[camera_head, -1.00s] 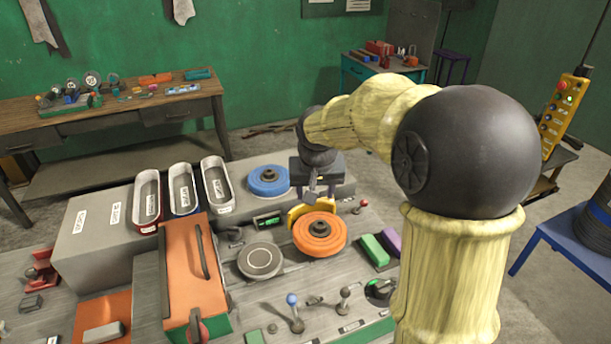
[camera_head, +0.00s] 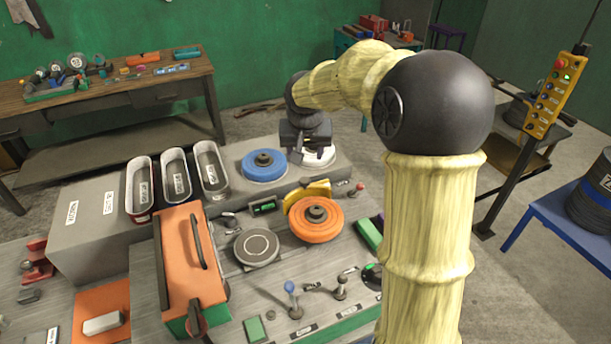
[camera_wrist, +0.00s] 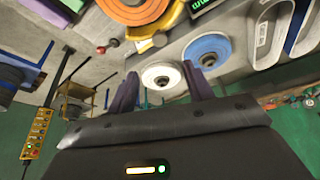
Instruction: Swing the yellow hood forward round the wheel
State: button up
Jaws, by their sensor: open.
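The yellow hood (camera_head: 308,193) curves round the back of the orange wheel (camera_head: 316,228) on the bench in the head view. Its flat upper part reaches to the back right, and the wheel's front is uncovered. In the wrist view the hood (camera_wrist: 169,24) shows at the top beside the orange wheel (camera_wrist: 135,11), both cut by the frame edge. My gripper (camera_head: 314,160) is behind the hood, apart from it, near the white wheel (camera_head: 320,159). In the wrist view my gripper (camera_wrist: 160,72) has its two dark fingers spread, with nothing held between them.
A blue wheel (camera_head: 264,165) stands left of my gripper. A grey disc (camera_head: 256,247) lies left of the orange wheel. Levers with a blue knob (camera_head: 289,287) and a dark knob (camera_head: 341,282) stand in front. A green block (camera_head: 369,234) lies to the right.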

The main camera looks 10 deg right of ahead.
aim_at(305, 179)
jog(key=p+x, duration=0.2)
jog(key=x, duration=1.1)
jog(key=shift+d+f, duration=0.15)
jog(key=shift+f, duration=0.25)
grip_shut()
